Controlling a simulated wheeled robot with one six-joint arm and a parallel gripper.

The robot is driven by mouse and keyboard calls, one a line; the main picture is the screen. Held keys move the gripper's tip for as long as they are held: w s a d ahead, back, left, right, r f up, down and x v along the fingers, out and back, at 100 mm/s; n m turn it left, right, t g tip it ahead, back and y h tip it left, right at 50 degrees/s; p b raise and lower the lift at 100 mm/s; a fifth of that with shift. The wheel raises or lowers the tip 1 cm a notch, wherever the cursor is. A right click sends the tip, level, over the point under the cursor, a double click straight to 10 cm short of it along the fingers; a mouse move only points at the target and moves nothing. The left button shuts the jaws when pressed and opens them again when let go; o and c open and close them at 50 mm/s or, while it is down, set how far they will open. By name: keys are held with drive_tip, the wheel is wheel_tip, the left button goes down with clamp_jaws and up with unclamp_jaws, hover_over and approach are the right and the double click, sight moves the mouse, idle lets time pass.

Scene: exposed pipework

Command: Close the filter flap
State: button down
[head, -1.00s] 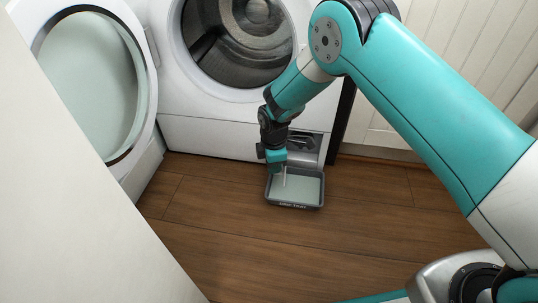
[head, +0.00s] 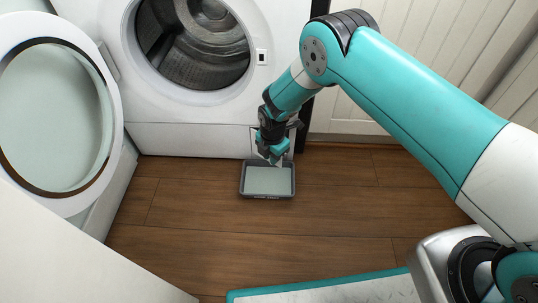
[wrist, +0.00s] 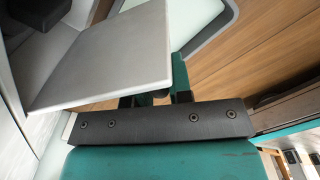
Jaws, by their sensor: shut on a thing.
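The filter flap (wrist: 100,55) shows in the wrist view as a flat light-grey panel, tilted and close to the camera. My gripper (wrist: 157,95) is shut on its edge; the panel partly covers the fingers. In the head view my gripper (head: 274,152) is at the lower right front of the white washing machine (head: 190,140), just above the tray's back edge. There my gripper and wrist hide most of the flap and its opening, so I cannot tell its exact angle.
A grey drip tray (head: 267,195) with a pale inside lies on the wooden floor (head: 340,220) below my gripper. The machine's round door (head: 60,120) stands open at left. A white panel (head: 60,260) fills the lower left.

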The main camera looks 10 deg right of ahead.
drive_tip(key=shift+w+d, duration=0.45)
drive_tip(key=shift+d, duration=0.45)
drive_tip(key=c, duration=1.1)
unclamp_jaws()
drive_tip(key=shift+s+d, duration=0.1)
drive_tip(key=shift+d, duration=0.05)
drive_tip(key=shift+a, duration=0.3)
drive_tip(key=shift+r+p, duration=0.2)
drive_tip(key=shift+p, duration=0.15)
wheel_tip(320, 180, up, 17)
drive_tip(key=p, duration=0.8)
